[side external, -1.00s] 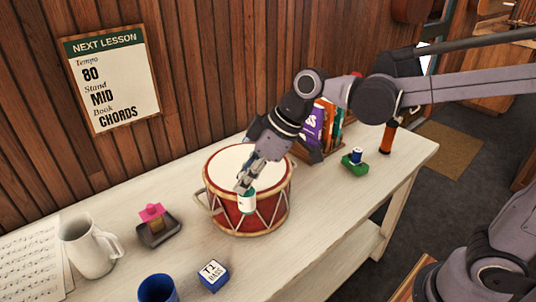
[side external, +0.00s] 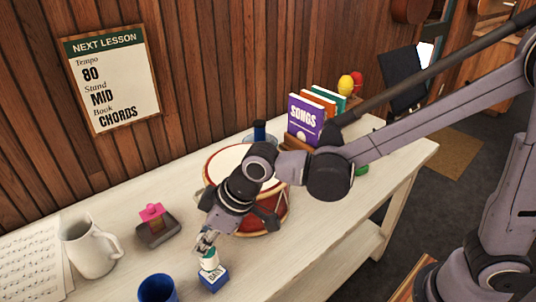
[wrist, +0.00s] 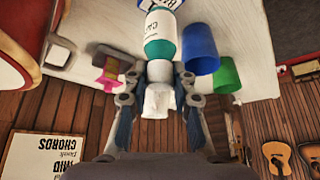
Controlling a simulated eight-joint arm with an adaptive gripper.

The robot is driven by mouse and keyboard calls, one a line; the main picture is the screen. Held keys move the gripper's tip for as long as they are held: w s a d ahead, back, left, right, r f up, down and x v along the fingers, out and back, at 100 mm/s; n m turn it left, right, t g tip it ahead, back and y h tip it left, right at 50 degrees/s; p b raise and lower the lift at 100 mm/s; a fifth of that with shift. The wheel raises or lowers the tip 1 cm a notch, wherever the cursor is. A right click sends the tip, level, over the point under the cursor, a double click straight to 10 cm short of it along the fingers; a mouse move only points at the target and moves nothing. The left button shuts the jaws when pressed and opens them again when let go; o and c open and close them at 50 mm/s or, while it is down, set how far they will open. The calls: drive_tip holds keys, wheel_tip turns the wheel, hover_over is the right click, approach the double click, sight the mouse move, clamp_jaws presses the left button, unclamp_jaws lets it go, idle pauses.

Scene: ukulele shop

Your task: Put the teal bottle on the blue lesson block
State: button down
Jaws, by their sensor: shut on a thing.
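The teal bottle (side external: 209,264), with a white label and a pale top, hangs upright in my gripper (side external: 207,246). It stands directly over the blue lesson block (side external: 214,280) near the front of the table; whether it touches the block is hard to tell. In the wrist view the bottle (wrist: 160,47) reaches away from my gripper (wrist: 160,78), whose fingers are shut on its top end. A corner of the block (wrist: 147,4) shows past the bottle, mostly hidden by it.
A blue cup (side external: 157,289) stands close left of the block. A green cup (wrist: 227,75) shows beyond it in the wrist view. Bare table lies right of the block.

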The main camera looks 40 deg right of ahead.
drive_tip(key=shift+f, duration=1.2)
drive_tip(key=c, duration=1.1)
unclamp_jaws()
drive_tip(key=shift+f, duration=0.15)
drive_tip(key=v, duration=1.2)
drive_tip(key=s+d+f+m+t+h, duration=0.1)
drive_tip(key=d+m, duration=0.2)
drive_tip(key=d, duration=0.5)
drive_tip(key=s+d+m+t+h, duration=0.1)
drive_tip(key=s+d+m, duration=0.1)
drive_tip(key=d, duration=0.7)
drive_tip(key=s+d+f+m+t+h, duration=0.1)
drive_tip(key=d+m, duration=0.3)
drive_tip(key=d, duration=0.5)
drive_tip(key=shift+s+f+h, duration=0.35)
drive_tip(key=shift+s+h, duration=0.25)
drive_tip(key=shift+s, duration=0.15)
drive_tip(key=shift+a, duration=0.1)
